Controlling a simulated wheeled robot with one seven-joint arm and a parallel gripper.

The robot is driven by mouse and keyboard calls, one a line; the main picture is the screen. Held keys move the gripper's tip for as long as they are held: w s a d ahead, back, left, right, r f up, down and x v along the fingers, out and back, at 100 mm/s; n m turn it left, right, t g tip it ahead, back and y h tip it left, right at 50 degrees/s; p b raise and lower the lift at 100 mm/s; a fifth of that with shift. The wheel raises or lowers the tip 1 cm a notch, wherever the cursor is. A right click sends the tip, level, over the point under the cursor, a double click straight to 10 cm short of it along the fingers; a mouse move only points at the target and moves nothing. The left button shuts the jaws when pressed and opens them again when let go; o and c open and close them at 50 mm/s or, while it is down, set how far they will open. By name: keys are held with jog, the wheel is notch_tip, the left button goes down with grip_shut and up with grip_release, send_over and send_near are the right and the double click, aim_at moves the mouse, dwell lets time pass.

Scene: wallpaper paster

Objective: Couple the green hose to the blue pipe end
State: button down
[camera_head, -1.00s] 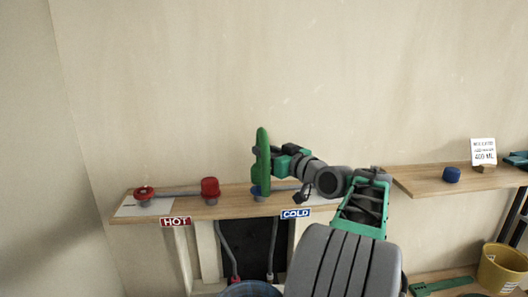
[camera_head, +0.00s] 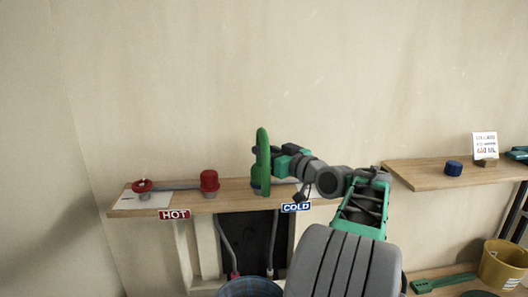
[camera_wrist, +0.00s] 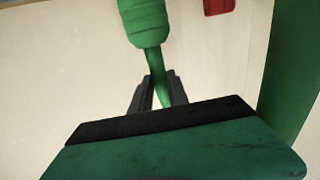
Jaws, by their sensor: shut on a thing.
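The green hose (camera_head: 262,158) stands upright above the wooden shelf, left of the blue COLD sign (camera_head: 296,208). My gripper (camera_head: 264,152) comes from the right and is shut on the hose. In the wrist view, the hose (camera_wrist: 146,22) runs down between the fingers of my gripper (camera_wrist: 158,92). The hose's lower end reaches down to about shelf height. I cannot tell whether the two touch or are coupled.
A red cap (camera_head: 209,181) and a red valve wheel (camera_head: 142,186) sit on the shelf (camera_head: 190,205) above the HOT sign (camera_head: 174,214). A blue cap (camera_head: 453,168) sits on the right shelf (camera_head: 425,177). A yellow bucket (camera_head: 503,268) stands low at right.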

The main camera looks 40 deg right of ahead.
jog(key=shift+f, duration=0.25)
jog(key=c, duration=1.2)
grip_release()
jog(key=shift+s, duration=0.15)
jog(key=s+b, duration=0.1)
jog(key=s, duration=0.6)
jog(key=shift+s+a, duration=0.1)
jog(key=shift+s, duration=0.15)
